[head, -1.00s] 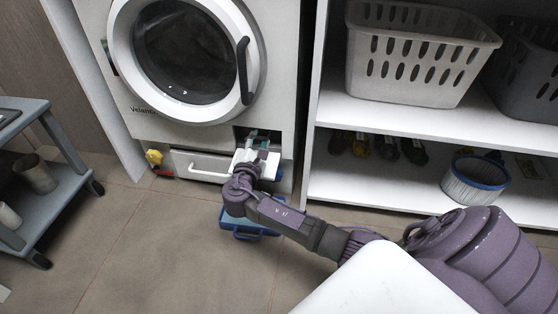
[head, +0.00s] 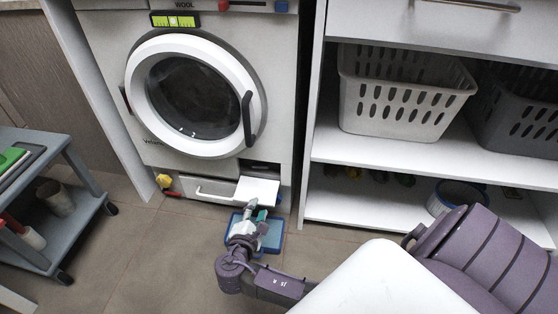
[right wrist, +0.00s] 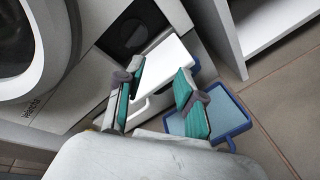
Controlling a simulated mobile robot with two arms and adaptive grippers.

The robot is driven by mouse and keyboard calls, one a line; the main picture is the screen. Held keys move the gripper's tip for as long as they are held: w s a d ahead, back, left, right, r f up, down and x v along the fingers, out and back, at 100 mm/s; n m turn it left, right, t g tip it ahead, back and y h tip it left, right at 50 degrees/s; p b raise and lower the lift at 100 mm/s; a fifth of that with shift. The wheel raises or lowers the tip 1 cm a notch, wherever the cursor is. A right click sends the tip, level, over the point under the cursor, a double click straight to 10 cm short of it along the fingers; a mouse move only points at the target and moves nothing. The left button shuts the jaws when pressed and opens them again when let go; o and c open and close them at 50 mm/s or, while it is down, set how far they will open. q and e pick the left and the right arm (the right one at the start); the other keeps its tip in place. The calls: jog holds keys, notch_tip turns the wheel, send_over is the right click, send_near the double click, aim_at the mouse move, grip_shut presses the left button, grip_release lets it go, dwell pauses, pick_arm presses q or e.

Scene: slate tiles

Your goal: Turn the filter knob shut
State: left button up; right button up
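The washing machine (head: 100,60) stands at the back. Low at its right front is a dark filter recess (head: 262,167). The filter knob (right wrist: 133,33) shows in the right wrist view as a dark round shape in this recess; its turn position cannot be told. The white flap (head: 257,190) hangs open in front of it. My right gripper (head: 252,216) is in front of the flap, apart from the knob. In the right wrist view its two teal-padded fingers (right wrist: 158,98) are spread with nothing held between them. My left gripper is out of view.
A blue-rimmed tray (head: 273,235) lies on the floor below the flap. A yellow knob-like part (head: 164,181) is left of the drawer handle. A shelf unit (head: 350,207) with baskets stands right, a grey cart (head: 88,215) left.

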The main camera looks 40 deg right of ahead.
jog(key=s+a+r+m+g+y+p, duration=0.2)
jog(key=s+g+y+p, duration=0.1)
jog(key=s+p, duration=0.4)
jog(key=s+a+r+m+g+y+p, duration=0.2)
jog(key=s+p, duration=0.5)
jog(key=p, duration=0.5)
jog(key=r+m+g+y, duration=0.1)
jog(key=y, duration=0.1)
jog(key=shift+s+r+y+p, duration=0.25)
jog(key=shift+s+y+p, duration=0.05)
jog(key=shift+s, duration=0.1)
